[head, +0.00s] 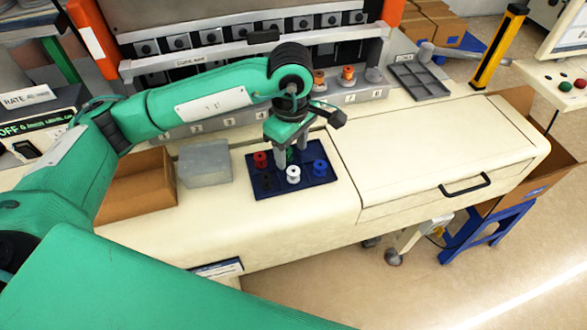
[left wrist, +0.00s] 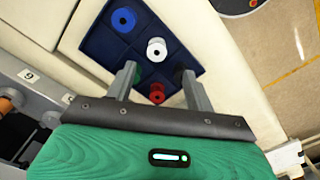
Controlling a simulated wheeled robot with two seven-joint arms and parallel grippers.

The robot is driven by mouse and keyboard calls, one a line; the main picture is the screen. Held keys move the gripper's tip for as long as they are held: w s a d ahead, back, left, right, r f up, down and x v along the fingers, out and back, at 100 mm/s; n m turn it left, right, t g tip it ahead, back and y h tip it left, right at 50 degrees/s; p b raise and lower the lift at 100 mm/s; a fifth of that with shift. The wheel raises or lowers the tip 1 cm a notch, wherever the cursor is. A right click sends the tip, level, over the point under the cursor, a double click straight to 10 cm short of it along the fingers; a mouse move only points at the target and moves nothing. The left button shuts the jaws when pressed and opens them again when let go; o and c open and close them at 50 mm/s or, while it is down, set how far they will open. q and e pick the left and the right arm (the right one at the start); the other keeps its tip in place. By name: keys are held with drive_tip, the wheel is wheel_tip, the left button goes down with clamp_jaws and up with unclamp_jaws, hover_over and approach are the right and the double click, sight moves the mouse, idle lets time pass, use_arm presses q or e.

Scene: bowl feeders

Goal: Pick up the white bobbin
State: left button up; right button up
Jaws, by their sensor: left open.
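The white bobbin (head: 293,174) stands upright in a compartment of the dark blue tray (head: 262,194), near its front middle. In the left wrist view the white bobbin (left wrist: 157,50) lies just beyond the gap between my fingertips. My left gripper (head: 290,153) is open and empty above the tray, slightly behind the white bobbin in the head view. It also shows in the left wrist view (left wrist: 158,73), with both fingers apart and not touching the bobbin. My right gripper is not in view.
A red bobbin (head: 260,160) and a blue bobbin (head: 320,168) stand in the same tray. A green bobbin is partly hidden behind my fingers. The white surface (head: 430,150) to the right is clear.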

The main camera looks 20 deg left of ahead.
sight(293, 171)
use_arm(q)
wheel_tip(293, 171, down, 3)
drive_tip(key=shift+w+r+p, duration=0.1)
drive_tip(key=shift+p, duration=0.45)
wheel_tip(293, 171, down, 3)
drive_tip(key=shift+w+d+f+p, duration=0.1)
drive_tip(key=shift+w+f+p, duration=0.1)
drive_tip(key=shift+p, duration=0.8)
drive_tip(key=shift+f, duration=0.6)
drive_tip(key=shift+c, duration=1.1)
drive_tip(key=c, duration=0.8)
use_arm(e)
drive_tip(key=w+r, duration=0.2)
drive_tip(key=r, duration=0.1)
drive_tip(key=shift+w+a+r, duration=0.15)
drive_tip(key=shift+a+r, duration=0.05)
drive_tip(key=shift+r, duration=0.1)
